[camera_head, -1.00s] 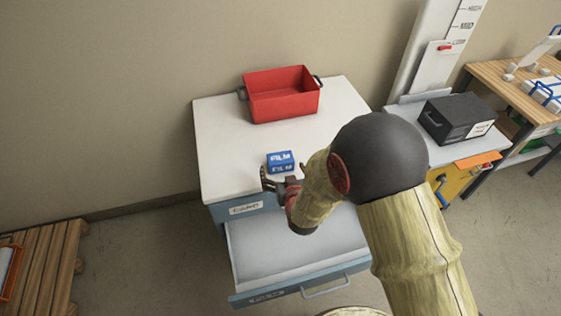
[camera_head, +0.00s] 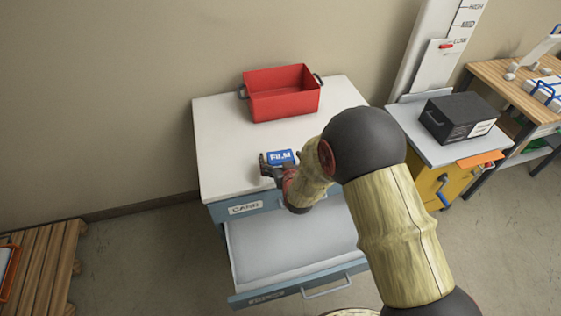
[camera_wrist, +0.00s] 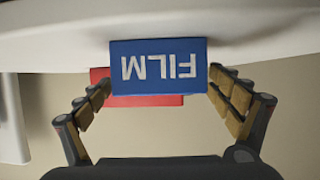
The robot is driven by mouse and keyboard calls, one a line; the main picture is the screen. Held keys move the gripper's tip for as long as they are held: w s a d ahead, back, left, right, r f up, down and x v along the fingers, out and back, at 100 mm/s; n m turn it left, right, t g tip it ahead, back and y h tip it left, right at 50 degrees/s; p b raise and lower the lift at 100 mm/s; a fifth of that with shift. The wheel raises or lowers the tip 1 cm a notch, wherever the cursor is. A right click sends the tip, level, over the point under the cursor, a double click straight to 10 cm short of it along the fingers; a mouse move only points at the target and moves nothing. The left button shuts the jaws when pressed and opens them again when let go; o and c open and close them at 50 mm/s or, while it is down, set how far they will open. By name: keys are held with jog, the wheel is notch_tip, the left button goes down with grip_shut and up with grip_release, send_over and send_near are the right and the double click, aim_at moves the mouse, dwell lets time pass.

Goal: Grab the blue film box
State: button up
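The blue film box (camera_head: 280,156), with white FILM lettering, sits on the white cabinet top near its front edge. In the wrist view the film box (camera_wrist: 158,68) shows upside down between my fingertips. My gripper (camera_head: 277,168) is low at the near side of the box and covers its lower front in the head view. In the wrist view my gripper (camera_wrist: 161,82) is open, with one finger on each side of the box. The fingertips are very close to the box's sides; I cannot tell if they touch.
A red bin (camera_head: 282,94) stands behind the film box on the white cabinet top (camera_head: 222,135). An open, empty-looking drawer (camera_head: 290,245) juts out below. A black box (camera_head: 457,118) stands on the cabinet to the right. The cabinet top's left side is clear.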

jog(key=c, duration=1.2)
jog(key=shift+c, duration=0.6)
jog(key=shift+r, duration=0.1)
